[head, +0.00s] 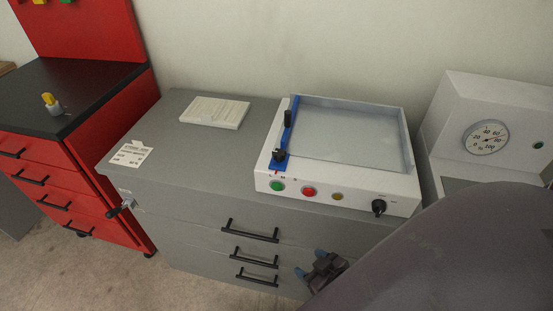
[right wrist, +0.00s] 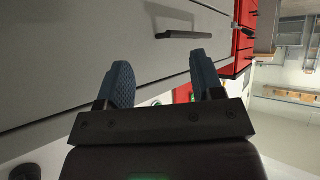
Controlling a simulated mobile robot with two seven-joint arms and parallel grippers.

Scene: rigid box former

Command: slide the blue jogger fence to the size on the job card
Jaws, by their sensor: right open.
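The blue jogger fence (head: 293,122) is a narrow blue bar along the left side of the white jogger tray (head: 348,180). Black knobs (head: 279,155) stand on it, one at its front foot and one farther back. Small marks, too small to read surely, are printed below the foot. The job card (head: 131,153) lies on the cabinet top at the left; its print is unreadable. My right gripper (head: 322,262) is open and empty, low in front of the cabinet drawers, below and apart from the fence. Its blue-padded fingers show spread in the right wrist view (right wrist: 163,80). My left gripper is not visible.
The grey cabinet (head: 180,180) carries a white slotted block (head: 215,111). Green, red and yellow buttons and a black dial (head: 378,207) line the jogger's front. A white gauge unit (head: 490,130) stands at right, a red tool cabinet (head: 118,125) at left. The cabinet top's left part is mostly clear.

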